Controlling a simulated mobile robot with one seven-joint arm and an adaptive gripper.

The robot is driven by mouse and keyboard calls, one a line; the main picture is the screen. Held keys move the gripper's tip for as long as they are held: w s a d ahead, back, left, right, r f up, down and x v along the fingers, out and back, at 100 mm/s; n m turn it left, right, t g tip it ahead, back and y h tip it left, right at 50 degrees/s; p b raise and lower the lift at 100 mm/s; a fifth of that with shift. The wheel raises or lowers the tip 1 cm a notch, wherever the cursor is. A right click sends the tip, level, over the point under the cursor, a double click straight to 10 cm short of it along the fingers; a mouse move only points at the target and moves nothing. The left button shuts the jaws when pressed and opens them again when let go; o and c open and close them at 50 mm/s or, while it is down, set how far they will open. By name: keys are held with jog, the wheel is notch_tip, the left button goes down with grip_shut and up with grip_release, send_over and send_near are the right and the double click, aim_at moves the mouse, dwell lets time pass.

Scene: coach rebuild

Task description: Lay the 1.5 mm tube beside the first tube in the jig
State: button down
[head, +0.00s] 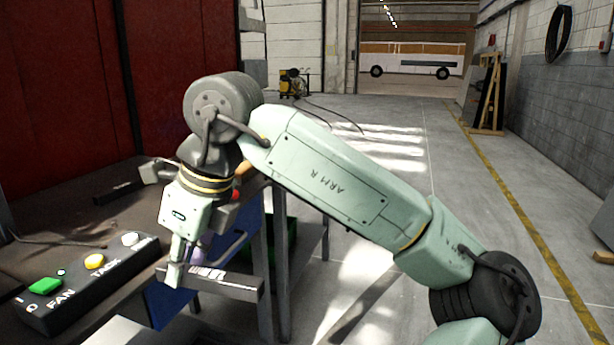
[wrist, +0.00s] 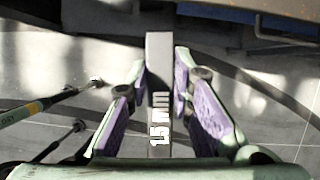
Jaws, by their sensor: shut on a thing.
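The 1.5 mm tube (head: 236,284) is a dark grey square bar with white lettering. My gripper (head: 190,266) is shut on it and holds it roughly level at the bench's front edge. In the wrist view the tube (wrist: 159,62) runs lengthwise between the purple pads of my gripper (wrist: 160,90), with "1.5 mm" readable on its face. In the head view its left end is partly hidden by a finger. I cannot clearly make out the jig or the first tube in either view.
A button box (head: 80,278) with green, yellow and white buttons sits on the dark bench (head: 70,215) at left. A dark bar-shaped piece (head: 118,192) lies farther back. Bench legs (head: 283,262) stand right of the tube. Open floor (head: 410,160) lies beyond.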

jog(key=w+d+f+n+g, duration=0.1)
jog(key=w+d+f+n, duration=0.15)
jog(key=w+f, duration=0.45)
jog(key=w+d+f+n+g, duration=0.1)
jog(key=w+f+n, duration=0.15)
jog(key=f, duration=0.75)
jog(key=w+d+f+n+g, duration=0.1)
jog(key=w+d+f+n, duration=0.15)
jog(key=w+f, duration=0.45)
jog(key=s+d+f+n+h, duration=0.1)
jog(key=s+d+f+n, duration=0.2)
jog(key=f, duration=0.9)
jog(key=s+d+f+n+g+h, duration=0.1)
jog(key=s+d+f+n, duration=0.3)
jog(key=f, duration=0.8)
jog(key=s+d+f+n+g+h+p, duration=0.1)
jog(key=f+n, duration=0.5)
jog(key=f, duration=0.6)
jog(key=s+d+h, duration=0.1)
jog(key=s+d, duration=0.1)
jog(key=d, duration=0.1)
jog(key=shift+s+d+f, duration=0.15)
jog(key=shift+d+f, duration=0.05)
jog(key=shift+f, duration=0.2)
jog(key=shift+s+d+g, duration=0.1)
jog(key=shift+d+g, duration=0.05)
jog(key=shift+g, duration=0.15)
